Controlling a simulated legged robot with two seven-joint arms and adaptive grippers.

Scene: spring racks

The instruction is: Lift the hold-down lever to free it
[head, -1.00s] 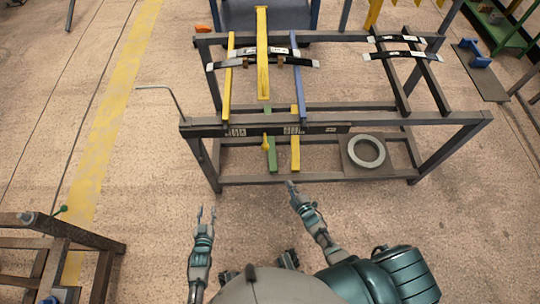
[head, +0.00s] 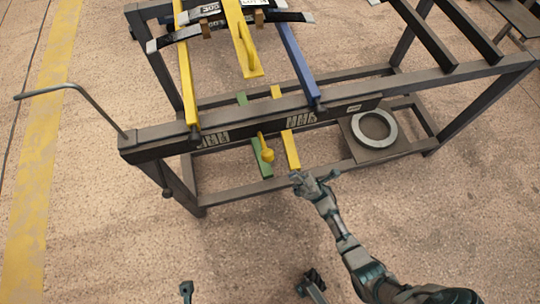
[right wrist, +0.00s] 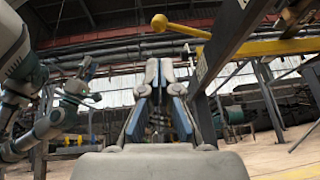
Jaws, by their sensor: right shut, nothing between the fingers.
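The yellow hold-down lever (head: 266,150) shows below the rack's front beam in the head view, its ball end hanging down. In the right wrist view a yellow rod with a ball end (right wrist: 160,23) runs across above the fingertips. My right gripper (head: 300,179) is shut and empty, just right of and below the ball, apart from it. Its fingers also show shut in the right wrist view (right wrist: 160,68). My left gripper (head: 187,289) barely shows at the bottom edge of the head view; its jaw state is unclear.
The dark metal rack (head: 345,108) spans the view, carrying yellow and blue bars and leaf springs. A bent grey rod (head: 85,92) sticks out at its left. A grey ring (head: 374,130) lies on the lower shelf. The floor in front is clear.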

